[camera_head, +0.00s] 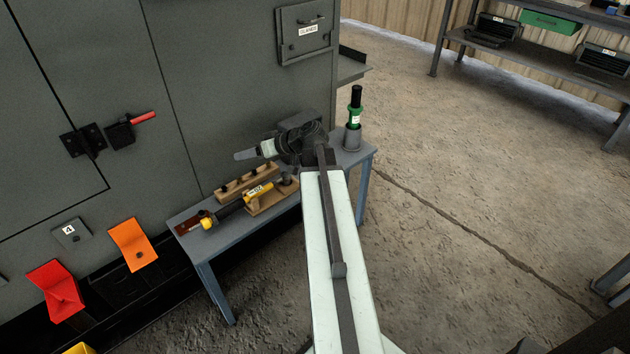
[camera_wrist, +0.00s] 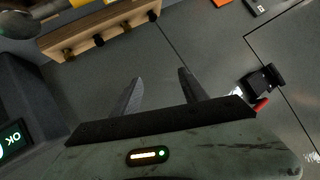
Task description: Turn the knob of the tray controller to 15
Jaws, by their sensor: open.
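My gripper (camera_head: 243,155) reaches out to the left above a small blue-grey bench in the head view. In the wrist view its two fingers (camera_wrist: 158,85) are apart, with nothing between them. A dark box (camera_head: 300,122) stands at the back of the bench, partly hidden by my arm. I cannot tell whether either is the tray controller. No knob or number scale can be made out.
The bench (camera_head: 185,217) carries a wooden rack (camera_head: 247,181), a yellow-and-black tool (camera_head: 258,193) and a green-and-black tool (camera_head: 355,112) in a cup. A large grey enclosure (camera_head: 220,70) stands behind, with a red-handled latch (camera_head: 122,132). Open floor lies to the right.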

